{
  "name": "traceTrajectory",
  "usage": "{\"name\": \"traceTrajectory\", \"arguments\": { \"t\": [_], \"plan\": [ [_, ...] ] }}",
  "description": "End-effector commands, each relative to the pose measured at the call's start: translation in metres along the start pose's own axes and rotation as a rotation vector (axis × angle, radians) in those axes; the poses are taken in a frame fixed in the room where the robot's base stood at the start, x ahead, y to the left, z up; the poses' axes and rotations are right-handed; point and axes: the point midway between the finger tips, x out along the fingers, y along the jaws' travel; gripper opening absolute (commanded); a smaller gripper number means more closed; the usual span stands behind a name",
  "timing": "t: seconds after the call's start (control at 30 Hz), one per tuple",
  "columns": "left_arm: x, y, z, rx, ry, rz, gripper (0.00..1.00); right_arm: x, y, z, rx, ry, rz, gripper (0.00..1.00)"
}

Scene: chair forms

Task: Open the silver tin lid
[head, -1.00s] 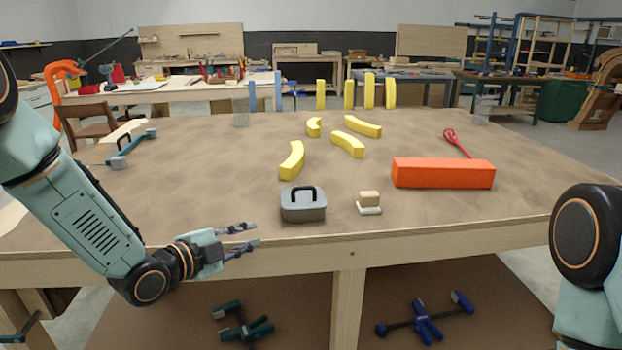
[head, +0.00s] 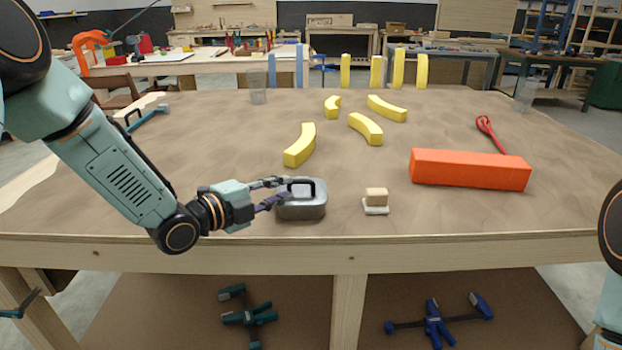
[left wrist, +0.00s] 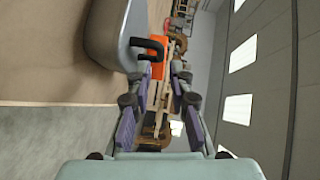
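The silver tin (head: 302,212) stands on the near part of the table, with its lid on and a black arched handle (head: 313,188) on top. In the left wrist view, the tin (left wrist: 107,35) is at upper left and its handle (left wrist: 150,42) pokes out just beyond the left-hand finger. My left gripper (head: 286,191) comes in from the left, its fingers apart, at the tin's left side near handle height. In the left wrist view, the gripper (left wrist: 162,70) is open with nothing held between the fingers. Contact with the handle cannot be told. My right gripper is out of view.
A block on a white base (head: 375,208) stands right of the tin. A long orange block (head: 470,170) lies farther right. Yellow curved pieces (head: 300,146) lie behind the tin. The table's front edge (head: 400,250) is close to the tin. Clamps lie on the shelf below.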

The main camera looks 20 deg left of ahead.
Motion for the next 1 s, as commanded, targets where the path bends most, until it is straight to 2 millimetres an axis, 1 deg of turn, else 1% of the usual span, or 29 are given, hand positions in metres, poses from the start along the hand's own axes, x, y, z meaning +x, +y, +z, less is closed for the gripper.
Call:
{"name": "traceTrajectory", "arguments": {
  "t": [0.17,0.5,0.6,0.73,0.97,1.0],
  "plan": [
    [0.013,0.002,0.000,0.004,0.000,0.002,0.21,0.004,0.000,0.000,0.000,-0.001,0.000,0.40],
    [0.060,0.001,0.000,0.001,0.000,0.000,0.21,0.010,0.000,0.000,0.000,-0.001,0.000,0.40],
    [0.069,0.001,0.000,0.000,0.000,0.001,0.21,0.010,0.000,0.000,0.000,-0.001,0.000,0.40],
    [0.075,0.000,0.000,-0.001,0.000,0.000,0.21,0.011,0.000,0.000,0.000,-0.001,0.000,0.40],
    [0.077,0.000,0.000,-0.002,-0.001,0.000,0.21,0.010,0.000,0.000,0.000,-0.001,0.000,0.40],
    [0.077,0.000,0.000,-0.002,-0.001,0.000,0.18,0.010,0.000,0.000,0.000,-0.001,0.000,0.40]
  ]
}}
